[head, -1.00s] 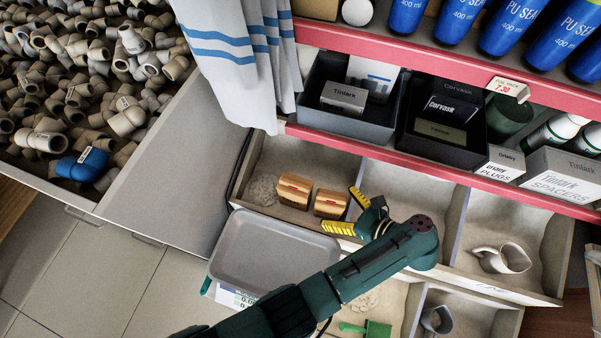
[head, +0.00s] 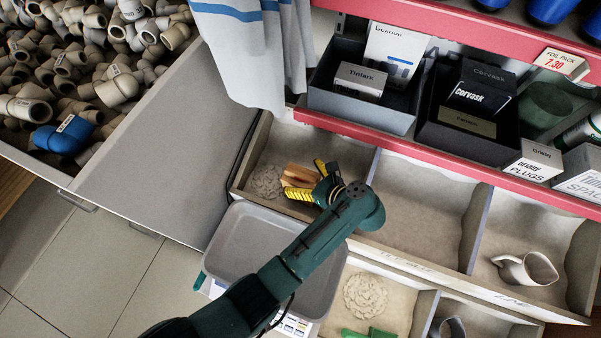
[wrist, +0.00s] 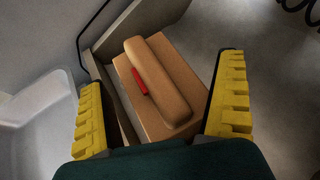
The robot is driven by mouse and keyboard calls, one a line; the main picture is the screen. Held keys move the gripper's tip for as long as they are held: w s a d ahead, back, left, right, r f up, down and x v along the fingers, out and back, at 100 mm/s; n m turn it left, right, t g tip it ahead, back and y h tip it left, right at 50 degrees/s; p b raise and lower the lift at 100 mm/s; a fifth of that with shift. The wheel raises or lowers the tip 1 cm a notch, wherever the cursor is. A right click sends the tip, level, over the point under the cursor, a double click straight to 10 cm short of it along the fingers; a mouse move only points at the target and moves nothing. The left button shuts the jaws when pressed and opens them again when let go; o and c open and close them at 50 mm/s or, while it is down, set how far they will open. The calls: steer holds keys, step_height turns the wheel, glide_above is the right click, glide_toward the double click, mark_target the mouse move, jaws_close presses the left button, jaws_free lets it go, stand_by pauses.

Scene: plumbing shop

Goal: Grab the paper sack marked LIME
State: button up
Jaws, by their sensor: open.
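A tan paper sack (wrist: 180,98) with a rolled top and a small red tab lies between my gripper's fingers in the wrist view. In the head view the sack (head: 300,174) shows only in part, in the left compartment of the upper drawer. My gripper (head: 302,178) is open, its yellow fingers over that sack, one on each side. In the wrist view the gripper (wrist: 158,80) shows no clear contact with the sack. I cannot read any LIME mark. A second sack is not visible now, perhaps hidden by the gripper.
A grey tray (head: 240,240) stands in front of the drawer's left end. The drawer walls (head: 372,178) and the red shelf edge (head: 410,150) border the compartment. A beige scoop (head: 527,268) lies in the right compartment; the middle one is empty.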

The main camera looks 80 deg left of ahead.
steer(key=shift+w+r, duration=0.1)
steer(key=c, duration=1.3)
steer(key=shift+o, duration=0.2)
